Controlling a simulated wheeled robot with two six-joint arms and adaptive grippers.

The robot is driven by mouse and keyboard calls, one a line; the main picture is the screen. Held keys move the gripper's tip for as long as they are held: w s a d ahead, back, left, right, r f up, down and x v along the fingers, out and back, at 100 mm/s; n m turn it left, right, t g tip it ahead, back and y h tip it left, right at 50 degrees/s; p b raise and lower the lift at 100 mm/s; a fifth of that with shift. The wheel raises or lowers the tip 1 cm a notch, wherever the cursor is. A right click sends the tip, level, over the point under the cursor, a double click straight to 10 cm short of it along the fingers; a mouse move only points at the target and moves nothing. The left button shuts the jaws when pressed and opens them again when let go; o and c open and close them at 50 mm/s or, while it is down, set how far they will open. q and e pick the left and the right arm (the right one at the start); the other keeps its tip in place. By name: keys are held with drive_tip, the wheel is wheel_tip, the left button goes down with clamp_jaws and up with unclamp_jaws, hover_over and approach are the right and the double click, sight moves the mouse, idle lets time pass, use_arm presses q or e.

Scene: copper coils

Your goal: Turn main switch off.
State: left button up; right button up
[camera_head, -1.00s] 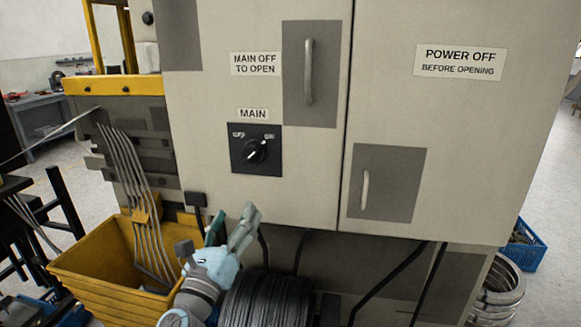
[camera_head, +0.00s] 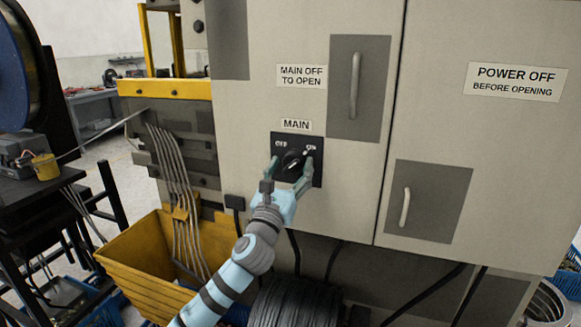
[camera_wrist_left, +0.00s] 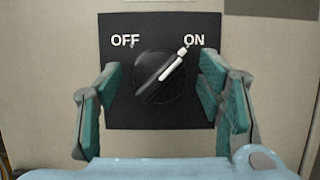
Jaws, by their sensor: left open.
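The main switch is a round black knob (camera_head: 293,160) on a square black plate (camera_head: 312,177) under a MAIN label (camera_head: 296,124) on the grey cabinet. In the left wrist view the knob (camera_wrist_left: 160,78) has a white pointer slanting up and right to ON; OFF is at upper left. My left gripper (camera_head: 291,168) is in front of the plate. Its green fingers (camera_wrist_left: 162,95) are open, one on each side of the knob, with a gap to it on both sides. I cannot tell how deep the fingertips reach. My right gripper is not in view.
The cabinet doors have handles, one (camera_head: 354,85) above right of the switch and one (camera_head: 405,207) lower right. A yellow bin (camera_head: 140,250) and a dark wire coil (camera_head: 295,305) stand below. A machine with a blue spool (camera_head: 14,75) is at left.

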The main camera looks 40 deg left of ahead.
use_arm(q)
drive_tip(key=c, duration=1.1)
